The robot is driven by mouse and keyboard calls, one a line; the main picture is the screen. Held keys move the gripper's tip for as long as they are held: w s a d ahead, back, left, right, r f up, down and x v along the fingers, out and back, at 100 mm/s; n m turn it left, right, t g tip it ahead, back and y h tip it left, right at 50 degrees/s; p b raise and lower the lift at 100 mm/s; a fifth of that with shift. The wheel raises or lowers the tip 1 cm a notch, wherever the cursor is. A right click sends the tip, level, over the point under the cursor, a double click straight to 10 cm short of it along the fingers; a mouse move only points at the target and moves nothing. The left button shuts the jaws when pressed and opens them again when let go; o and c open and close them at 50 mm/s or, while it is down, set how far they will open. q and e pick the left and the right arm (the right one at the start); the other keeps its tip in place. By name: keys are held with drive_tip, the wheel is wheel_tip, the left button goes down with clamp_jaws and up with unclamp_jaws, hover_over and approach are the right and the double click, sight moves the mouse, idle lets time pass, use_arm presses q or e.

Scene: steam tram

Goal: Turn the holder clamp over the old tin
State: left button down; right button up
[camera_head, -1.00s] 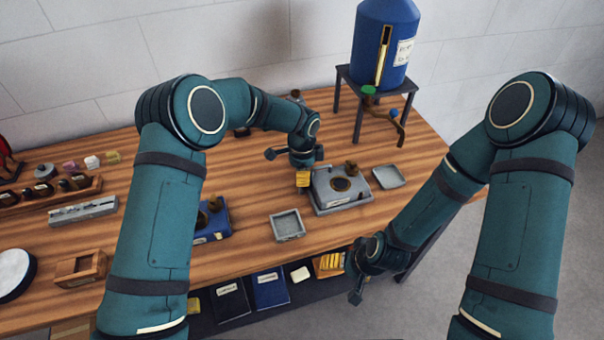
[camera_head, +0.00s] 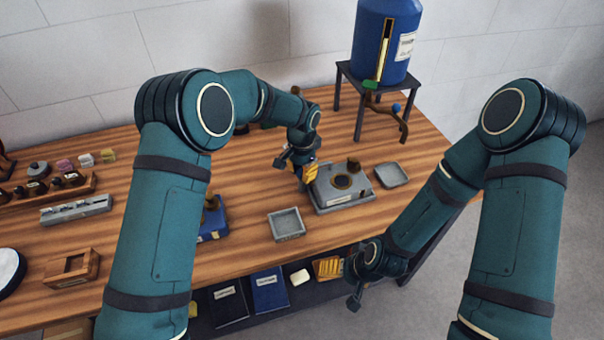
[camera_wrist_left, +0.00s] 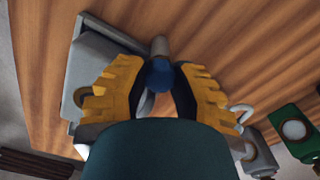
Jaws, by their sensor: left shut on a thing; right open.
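My left gripper (camera_head: 306,172) is tilted, just left of the grey block (camera_head: 345,198) with the round brass ring. In the left wrist view my left gripper (camera_wrist_left: 158,90) has its yellow fingers around a small blue-ended piece with a grey stem (camera_wrist_left: 160,74), likely the holder clamp. The head view does not show this piece clearly. Two shallow grey tins stand near the block, one in front (camera_head: 286,224) and one to its right (camera_head: 392,175). I cannot tell which is the old tin. My right gripper (camera_head: 355,290) is open and empty, low beyond the bench's front edge.
A blue tank (camera_head: 387,45) on a dark stand is at the back right. A blue box (camera_head: 213,225) is partly behind my left arm. A wooden box (camera_head: 72,268) and a grey rack (camera_head: 76,210) are at the left. The bench between rack and arm is mostly clear.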

use_arm(q)
drive_tip(key=n, duration=0.3)
drive_tip(key=shift+n+b, duration=0.3)
drive_tip(key=shift+b, duration=0.05)
drive_tip(key=shift+n, duration=1.7)
drive_tip(key=c, duration=0.7)
unclamp_jaws()
drive_tip(key=shift+r, duration=0.1)
wheel_tip(320, 180, up, 12)
